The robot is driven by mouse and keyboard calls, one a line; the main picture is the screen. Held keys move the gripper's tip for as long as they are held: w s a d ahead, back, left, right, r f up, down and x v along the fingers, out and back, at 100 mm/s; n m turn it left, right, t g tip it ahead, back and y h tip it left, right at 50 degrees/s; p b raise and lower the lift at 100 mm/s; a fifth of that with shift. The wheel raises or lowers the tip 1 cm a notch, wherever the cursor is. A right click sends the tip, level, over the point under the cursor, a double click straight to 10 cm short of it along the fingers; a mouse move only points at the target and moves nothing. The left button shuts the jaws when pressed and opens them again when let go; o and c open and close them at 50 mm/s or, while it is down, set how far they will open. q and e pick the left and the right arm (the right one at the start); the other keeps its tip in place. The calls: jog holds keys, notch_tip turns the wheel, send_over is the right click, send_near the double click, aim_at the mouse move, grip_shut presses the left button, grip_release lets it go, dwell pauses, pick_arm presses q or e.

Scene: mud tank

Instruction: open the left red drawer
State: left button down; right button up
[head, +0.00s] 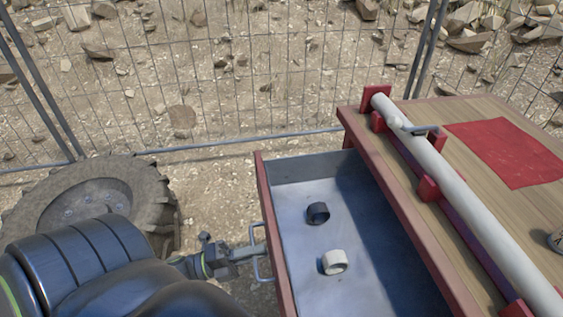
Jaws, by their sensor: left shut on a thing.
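The left red drawer (274,237) stands pulled out from the wooden-topped bench, its grey inside showing. Its red front faces left and carries a thin metal handle (257,268). My left gripper (258,249) reaches in from the left and is shut on the handle, just outside the drawer front. A dark ring (318,213) and a white ring (334,262) lie apart on the drawer floor. The near end of the drawer is cut off by the picture's bottom edge. My right gripper is not in view.
The bench (470,115) has a long pale pipe (440,170) in red holders along its left side and a red mat (505,153). A large tyre (100,195) lies at left. A wire fence (230,80) crosses behind. Gravelly ground lies between tyre and drawer.

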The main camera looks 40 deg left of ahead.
pick_arm(q)
jog(key=shift+r+v, duration=0.15)
jog(key=shift+v, duration=0.7)
jog(key=shift+r+v, duration=0.2)
jog(key=shift+v, duration=0.7)
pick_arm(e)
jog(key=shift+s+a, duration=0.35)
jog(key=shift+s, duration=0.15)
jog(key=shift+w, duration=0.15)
pick_arm(q)
jog(key=c, duration=1.6)
grip_release()
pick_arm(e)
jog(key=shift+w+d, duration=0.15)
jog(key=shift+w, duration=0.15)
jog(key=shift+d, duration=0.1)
pick_arm(q)
jog(key=shift+s+a, duration=0.1)
